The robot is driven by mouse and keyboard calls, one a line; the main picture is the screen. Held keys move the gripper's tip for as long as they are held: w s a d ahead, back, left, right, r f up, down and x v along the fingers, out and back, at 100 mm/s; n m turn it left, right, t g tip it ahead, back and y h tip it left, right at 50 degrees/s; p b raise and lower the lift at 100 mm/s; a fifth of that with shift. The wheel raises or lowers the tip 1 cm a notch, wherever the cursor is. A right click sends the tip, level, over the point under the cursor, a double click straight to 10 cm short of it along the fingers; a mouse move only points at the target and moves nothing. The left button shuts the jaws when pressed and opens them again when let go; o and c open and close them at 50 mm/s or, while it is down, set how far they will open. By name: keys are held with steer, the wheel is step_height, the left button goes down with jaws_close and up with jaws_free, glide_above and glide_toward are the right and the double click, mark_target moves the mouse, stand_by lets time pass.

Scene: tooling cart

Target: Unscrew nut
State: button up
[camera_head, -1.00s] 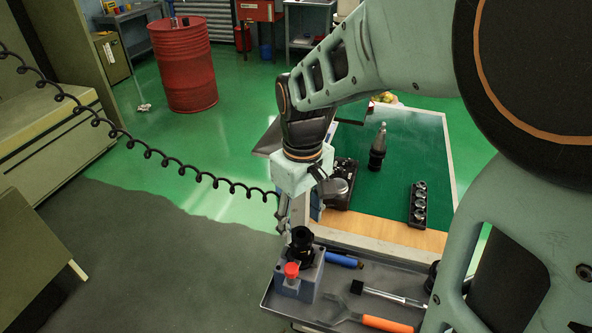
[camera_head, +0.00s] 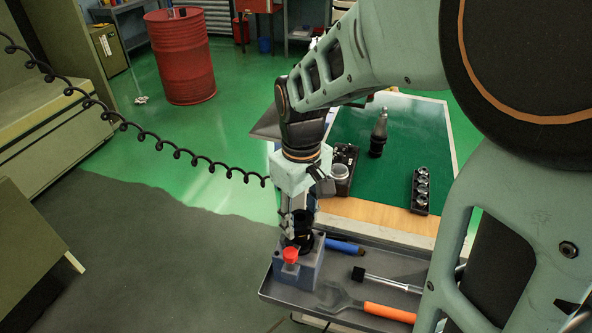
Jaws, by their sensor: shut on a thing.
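My gripper (camera_head: 293,236) points down over the blue-grey holder block (camera_head: 309,272) at the left end of the grey tray. Its fingers are closed around the top of the black tool holder (camera_head: 304,228) that stands upright in the block. The nut is at this top end, and the fingers and gripper body partly hide it. I cannot make out the nut's edge or thread. A red knob (camera_head: 290,255) sits on the front of the block, just below the fingers.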

steer(key=c, duration=0.3)
steer(key=n, duration=0.6)
steer(key=shift+p, duration=0.3)
steer(key=n+p, duration=0.1)
steer(key=n, duration=0.5)
steer(key=n+p, duration=0.1)
steer(key=n, duration=0.1)
steer(key=shift+r+n, duration=0.15)
steer(key=shift+n, duration=0.25)
steer(key=n+p, duration=0.1)
steer(key=n, duration=0.2)
